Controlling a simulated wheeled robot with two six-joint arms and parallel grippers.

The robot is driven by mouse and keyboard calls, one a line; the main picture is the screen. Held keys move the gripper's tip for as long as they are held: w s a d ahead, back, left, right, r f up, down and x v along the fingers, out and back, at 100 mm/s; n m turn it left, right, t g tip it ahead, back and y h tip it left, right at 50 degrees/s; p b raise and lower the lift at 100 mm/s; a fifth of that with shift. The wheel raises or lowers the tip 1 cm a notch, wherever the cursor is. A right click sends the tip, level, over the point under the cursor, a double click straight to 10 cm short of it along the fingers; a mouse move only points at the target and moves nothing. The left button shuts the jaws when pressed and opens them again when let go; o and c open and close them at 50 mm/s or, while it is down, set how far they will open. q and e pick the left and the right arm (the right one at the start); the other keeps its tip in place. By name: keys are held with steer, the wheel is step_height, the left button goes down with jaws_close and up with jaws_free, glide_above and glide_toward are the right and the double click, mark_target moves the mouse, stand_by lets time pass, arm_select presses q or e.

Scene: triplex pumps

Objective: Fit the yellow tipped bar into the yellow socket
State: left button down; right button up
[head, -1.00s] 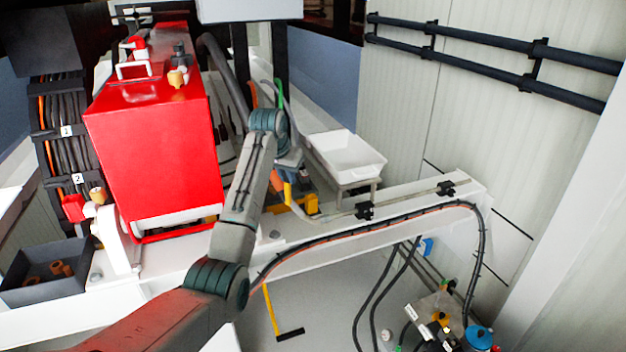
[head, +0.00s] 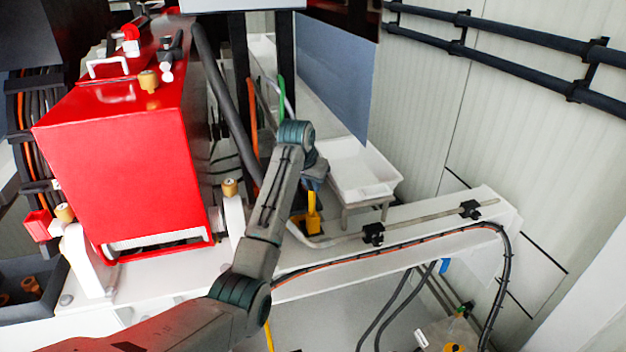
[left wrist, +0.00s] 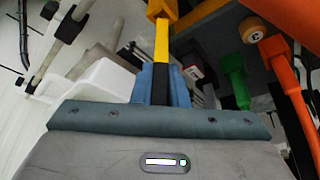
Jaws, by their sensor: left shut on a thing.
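My left gripper (head: 317,178) is shut on a bar, and its blue fingers (left wrist: 162,84) close around the bar's dark part in the left wrist view. The bar's yellow length (left wrist: 162,42) runs away from the fingers to a wider yellow-orange piece, apparently the yellow socket (left wrist: 160,10), at the top edge. In the head view a yellow piece (head: 312,213) stands just below the gripper, over the white beam. Bar and socket look in line, but I cannot tell how deep the tip sits. My right gripper is in no view.
A green bar (left wrist: 236,82) and an orange bar (left wrist: 288,75) stand beside the held bar. A white tray (head: 360,178) is right of the gripper. A red housing (head: 120,150) stands left. A thin pipe (head: 420,221) with black clamps runs along the white beam.

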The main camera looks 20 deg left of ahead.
arm_select(q)
steer(key=shift+w+f, duration=0.25)
steer(key=shift+w, duration=0.15)
steer(key=shift+d+f, duration=0.1)
steer(key=shift+f, duration=0.15)
steer(key=shift+s+f, duration=0.15)
steer(key=shift+f, duration=0.1)
steer(key=c, duration=1.4)
jaws_free()
steer(key=shift+f, duration=0.1)
steer(key=shift+c, duration=0.2)
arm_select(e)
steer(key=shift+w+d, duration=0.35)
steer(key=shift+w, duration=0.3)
arm_select(q)
steer(key=shift+r, duration=0.25)
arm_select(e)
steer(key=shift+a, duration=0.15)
